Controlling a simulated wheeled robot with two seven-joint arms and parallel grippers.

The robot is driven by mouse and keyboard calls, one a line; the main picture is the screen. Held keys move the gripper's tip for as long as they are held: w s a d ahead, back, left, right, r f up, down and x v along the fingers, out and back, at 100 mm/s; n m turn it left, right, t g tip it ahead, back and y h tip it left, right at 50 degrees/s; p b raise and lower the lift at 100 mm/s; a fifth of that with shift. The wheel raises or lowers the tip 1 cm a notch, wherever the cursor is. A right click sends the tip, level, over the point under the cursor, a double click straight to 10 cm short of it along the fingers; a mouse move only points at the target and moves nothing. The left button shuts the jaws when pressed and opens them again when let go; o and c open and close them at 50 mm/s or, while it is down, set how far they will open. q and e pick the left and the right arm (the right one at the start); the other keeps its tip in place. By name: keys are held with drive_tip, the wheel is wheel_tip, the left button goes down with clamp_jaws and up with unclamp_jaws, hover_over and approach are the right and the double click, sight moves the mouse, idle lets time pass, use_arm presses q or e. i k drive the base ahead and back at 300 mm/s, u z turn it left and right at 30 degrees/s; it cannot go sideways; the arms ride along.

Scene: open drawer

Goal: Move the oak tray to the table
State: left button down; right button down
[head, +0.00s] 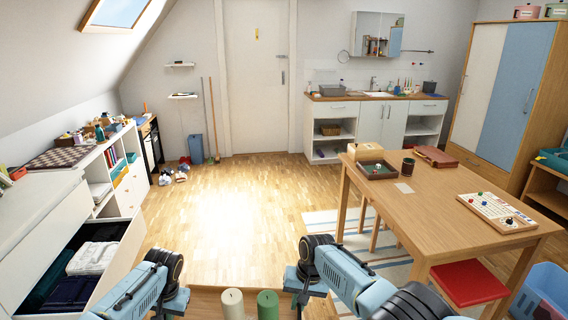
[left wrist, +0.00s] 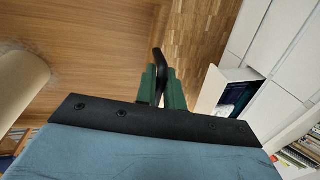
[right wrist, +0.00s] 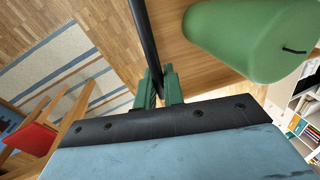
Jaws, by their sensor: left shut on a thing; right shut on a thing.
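The oak tray (head: 205,297) is at the bottom middle of the head view, with a cream candle (head: 232,304) and a green candle (head: 268,304) standing on it. My left gripper (left wrist: 162,88) is shut on a black handle of the tray; the tray's wooden surface (left wrist: 95,35) fills much of the left wrist view. My right gripper (right wrist: 160,88) is shut on the other black handle, with the green candle (right wrist: 255,38) close by. The tray's near part is cut off in the head view. The wooden table (head: 430,210) stands to the right, apart from the tray.
On the table are a dark box of small items (head: 376,170), a dark cup (head: 408,167), a brown case (head: 436,156) and a game board (head: 497,212). Its near left top is clear. A red stool (head: 468,282) stands beside it. An open drawer (head: 125,255) juts out at left. The middle floor is free.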

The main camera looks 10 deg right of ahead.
sight(425, 208)
drive_tip(key=i, duration=2.75)
drive_tip(key=z, duration=2.65)
drive_tip(key=i, duration=1)
